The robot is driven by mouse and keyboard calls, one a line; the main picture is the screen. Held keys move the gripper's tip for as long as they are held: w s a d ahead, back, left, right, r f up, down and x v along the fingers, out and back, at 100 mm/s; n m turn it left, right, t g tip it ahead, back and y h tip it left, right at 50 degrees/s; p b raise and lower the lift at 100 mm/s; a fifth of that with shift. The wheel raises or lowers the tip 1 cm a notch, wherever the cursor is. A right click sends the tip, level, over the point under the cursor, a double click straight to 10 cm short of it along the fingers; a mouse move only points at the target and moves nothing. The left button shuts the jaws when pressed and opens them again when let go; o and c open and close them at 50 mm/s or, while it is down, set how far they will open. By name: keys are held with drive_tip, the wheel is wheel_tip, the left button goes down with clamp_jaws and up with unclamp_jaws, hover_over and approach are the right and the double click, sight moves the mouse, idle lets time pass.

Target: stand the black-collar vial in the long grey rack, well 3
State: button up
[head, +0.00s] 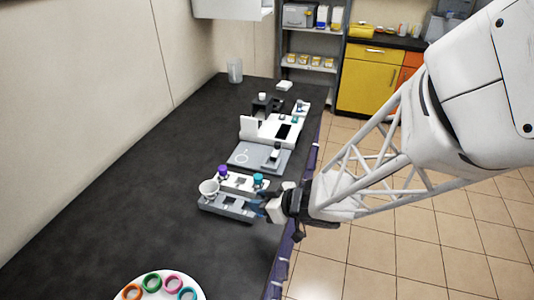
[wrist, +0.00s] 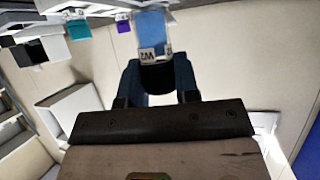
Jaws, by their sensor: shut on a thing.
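My gripper (head: 262,205) is at the right end of the long grey rack (head: 222,208) on the dark bench. In the wrist view my gripper (wrist: 158,82) is shut on the black-collar vial (wrist: 152,30), with the dark collar between the fingertips. The vial has a blue body and a small white label, and it points away from the fingers. In the head view the vial is mostly hidden by the gripper. The grey rack shows dark square openings. I cannot tell whether the vial touches the rack.
A white rack (head: 240,182) just behind holds a purple-capped vial (head: 222,171) and a teal-capped vial (head: 258,180). A white cup (head: 209,187) is at the grey rack's left end. A grey plate device (head: 250,157) stands farther back. A dish of coloured rings (head: 160,287) is in front.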

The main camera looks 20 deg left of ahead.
drive_tip(key=s+n+g, duration=0.2)
drive_tip(key=s, duration=0.5)
drive_tip(key=shift+s+a+g, duration=0.15)
drive_tip(key=shift+g, duration=0.25)
drive_tip(key=shift+a+f, duration=0.1)
drive_tip(key=shift+f, duration=0.05)
hover_over(216, 198)
drive_tip(key=d, duration=0.4)
drive_tip(key=shift+d+f, duration=0.2)
drive_tip(key=shift+f, duration=0.5)
drive_tip(key=shift+f, duration=1.75)
drive_tip(key=shift+f, duration=0.2)
drive_tip(key=shift+f, duration=0.3)
